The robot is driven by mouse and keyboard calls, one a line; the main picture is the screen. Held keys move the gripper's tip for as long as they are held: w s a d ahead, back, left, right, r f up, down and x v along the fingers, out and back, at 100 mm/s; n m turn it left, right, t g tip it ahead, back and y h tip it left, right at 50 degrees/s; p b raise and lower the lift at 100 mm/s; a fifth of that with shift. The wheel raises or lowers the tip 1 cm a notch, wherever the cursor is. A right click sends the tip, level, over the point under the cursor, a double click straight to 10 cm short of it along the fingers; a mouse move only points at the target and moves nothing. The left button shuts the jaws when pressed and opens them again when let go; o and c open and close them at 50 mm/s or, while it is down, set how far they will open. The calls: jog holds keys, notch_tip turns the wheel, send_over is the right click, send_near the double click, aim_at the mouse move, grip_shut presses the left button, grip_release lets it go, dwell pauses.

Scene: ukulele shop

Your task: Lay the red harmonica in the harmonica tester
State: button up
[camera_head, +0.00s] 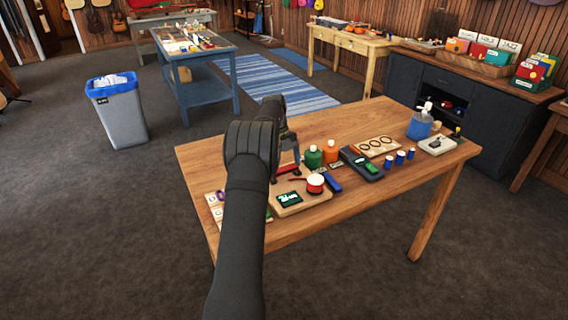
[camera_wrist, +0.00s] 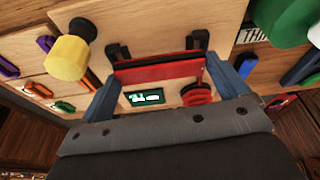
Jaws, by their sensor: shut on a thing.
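The red harmonica (camera_wrist: 158,69) is a long red bar lying crosswise between the two fingers of my gripper (camera_wrist: 166,84) in the wrist view. My gripper is shut on its ends. In the head view, my gripper (camera_head: 287,157) is over the back of the harmonica tester (camera_head: 291,208), partly hidden by my arm. The tester is a pale wooden board with a green display (camera_wrist: 145,97), a red round part (camera_wrist: 197,93) and two black upright holders (camera_wrist: 197,40). The harmonica is close to these holders. I cannot tell whether it touches them.
A green bottle (camera_head: 313,157) and an orange bottle (camera_head: 330,152) stand just behind the tester. A dark device (camera_head: 361,165) and several blue cylinders are to the right. Lettered boards (camera_head: 213,200) lie at left. The table's (camera_head: 400,205) front right is clear.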

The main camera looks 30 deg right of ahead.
jog(key=shift+f, duration=0.45)
dwell(0.8)
jog(key=o, duration=0.7)
jog(key=v, duration=1.2)
jog(key=shift+f, duration=0.15)
jog(key=x, duration=1.1)
jog(key=shift+s+f, duration=0.15)
jog(key=shift+f, duration=0.25)
jog(key=shift+r, duration=0.1)
